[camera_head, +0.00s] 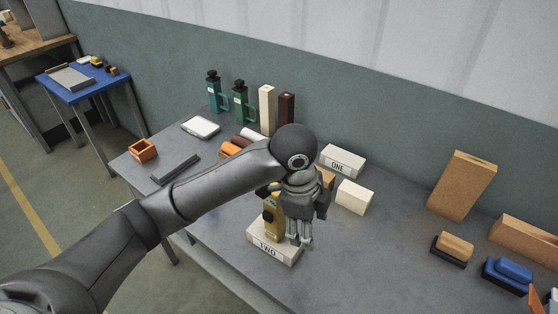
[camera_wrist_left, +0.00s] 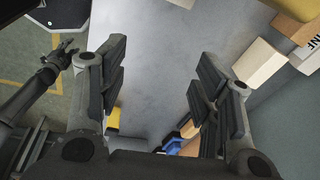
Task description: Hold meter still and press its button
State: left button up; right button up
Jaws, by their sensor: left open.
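The meter (camera_head: 272,222), a yellow upright body with dark parts, stands on the white block marked TWO (camera_head: 262,247) near the front of the table. My left gripper (camera_head: 302,240) is just right of the meter, with its fingers pointing down, and partly covers it. In the left wrist view my left gripper (camera_wrist_left: 155,85) is open, with no object between its fingers. Whether it touches the meter cannot be told. My right gripper (camera_wrist_left: 65,55) shows small at the left of the wrist view, away over the floor side; its opening is unclear.
A cream block (camera_head: 355,197) and the white block marked ONE (camera_head: 342,161) stand behind my left gripper. Bottles, tall blocks, a tray (camera_head: 200,127) and a grey bar (camera_head: 175,169) are left. Wooden blocks and a blue brush-like piece (camera_head: 508,272) are right. Bare table lies between.

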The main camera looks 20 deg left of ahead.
aim_at(274, 194)
pick_arm(q)
jog(key=w+a+r+y, duration=0.1)
jog(key=a+r, duration=0.1)
jog(key=r, duration=0.1)
jog(key=w+a+r+m+y, duration=0.1)
jog(key=w+a+r, duration=0.1)
jog(key=a+r, duration=0.1)
jog(key=w+a+r+m+y, duration=0.1)
jog(key=a+r, duration=0.1)
jog(key=r, duration=0.3)
jog(key=shift+w+a+r, duration=0.25)
jog(key=shift+w+a, duration=0.1)
jog(key=shift+g, duration=0.3)
jog(key=f, duration=0.3)
jog(key=a+f+p, duration=0.1)
jog(key=f, duration=0.6)
jog(key=shift+w+a+f+p, duration=0.15)
jog(key=shift+w+f+p, duration=0.1)
jog(key=shift+f+p, duration=0.05)
pick_arm(e)
jog(key=shift+r, duration=0.8)
pick_arm(q)
jog(key=c, duration=1.2)
jog(key=shift+c, duration=0.2)
pick_arm(e)
jog(key=shift+r, duration=0.15)
jog(key=shift+d, duration=0.1)
